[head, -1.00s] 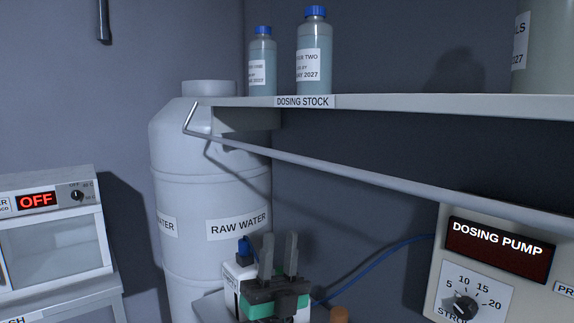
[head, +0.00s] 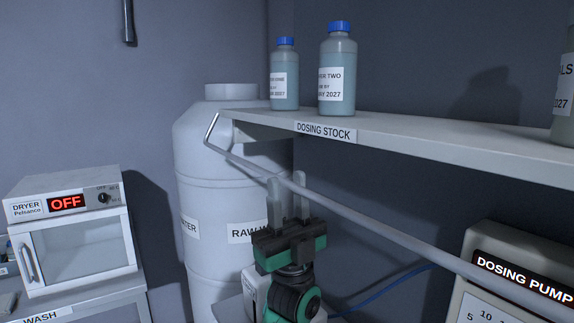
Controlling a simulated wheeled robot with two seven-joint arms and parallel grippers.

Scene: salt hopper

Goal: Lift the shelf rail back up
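The shelf rail (head: 375,226) is a thin grey bar in the head view. It hangs below the front edge of the dosing stock shelf (head: 420,139), and a short bent end arm (head: 211,128) joins it to the shelf's left end. My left gripper (head: 287,194) points upward, fingers apart and empty, with its fingertips at the rail's height in the picture near the rail's left part. The fingertips overlap or nearly touch the rail; I cannot tell whether they make contact. My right gripper is not in view.
Two blue-capped bottles (head: 338,75) (head: 285,80) stand on the shelf, with a larger container (head: 564,100) at the right. A white raw water tank (head: 205,180) stands behind my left gripper. The dosing pump (head: 485,250) is lower right; a dryer (head: 75,235) is at left.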

